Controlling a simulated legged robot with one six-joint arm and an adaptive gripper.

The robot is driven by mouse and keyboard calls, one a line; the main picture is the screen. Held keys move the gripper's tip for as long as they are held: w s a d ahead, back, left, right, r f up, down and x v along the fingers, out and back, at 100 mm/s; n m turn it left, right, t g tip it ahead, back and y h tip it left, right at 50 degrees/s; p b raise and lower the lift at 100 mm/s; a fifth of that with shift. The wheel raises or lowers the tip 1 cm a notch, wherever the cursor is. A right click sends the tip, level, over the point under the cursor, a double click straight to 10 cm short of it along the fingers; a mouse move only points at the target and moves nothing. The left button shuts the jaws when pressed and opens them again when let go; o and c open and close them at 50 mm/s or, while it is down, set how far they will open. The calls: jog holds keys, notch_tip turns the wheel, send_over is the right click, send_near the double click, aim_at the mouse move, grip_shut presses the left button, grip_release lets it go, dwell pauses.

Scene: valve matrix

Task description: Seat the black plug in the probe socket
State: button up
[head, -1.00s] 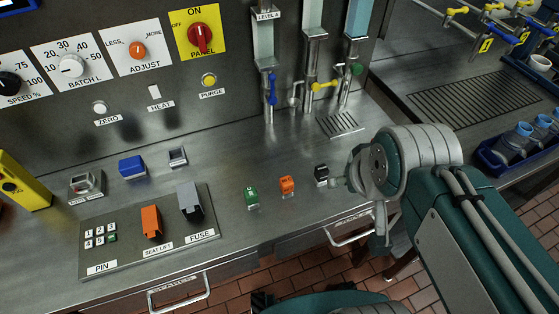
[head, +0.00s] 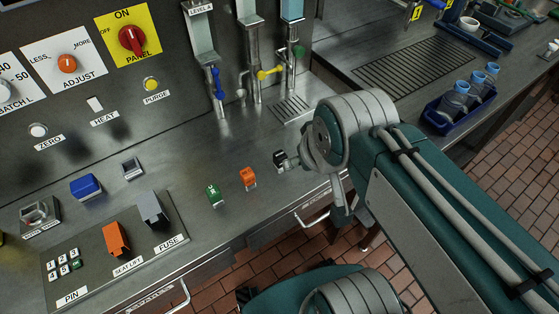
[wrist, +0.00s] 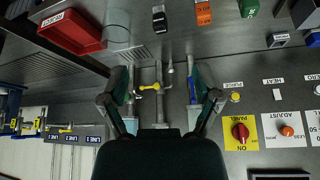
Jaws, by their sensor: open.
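The black plug (head: 281,158) stands on the steel counter near its front edge, right of an orange plug and a green plug. It also shows in the wrist view (wrist: 159,18), at the top of the picture. My gripper (wrist: 160,88) is open, with its two fingers spread wide and nothing between them. In the head view its end overlaps the right side of the black plug, and I cannot tell whether they touch. A small framed fitting (head: 132,168) and a labelled metal fitting (head: 40,213) sit farther left.
The orange plug (head: 248,178) and green plug (head: 214,195) stand close left of the black plug. A blue block (head: 86,187) and a fuse panel (head: 85,281) lie farther left. Taps with coloured levers (head: 270,72) rise behind. A blue bottle tray (head: 437,121) is right.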

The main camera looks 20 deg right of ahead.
jog(key=w+f+n+g, duration=0.2)
jog(key=w+g, duration=0.1)
jog(key=w, duration=0.5)
jog(key=n+g, duration=0.1)
jog(key=g, duration=0.2)
send_near(280, 154)
jog(key=shift+s+a, duration=0.3)
jog(key=shift+s, duration=0.2)
notch_tip(280, 154, down, 6)
jog(key=shift+w+r, duration=0.1)
jog(key=shift+r, duration=0.05)
jog(key=f, duration=0.5)
jog(key=shift+w+d+f, duration=0.15)
jog(key=shift+w+d, duration=0.1)
jog(key=shift+c, duration=0.3)
grip_shut()
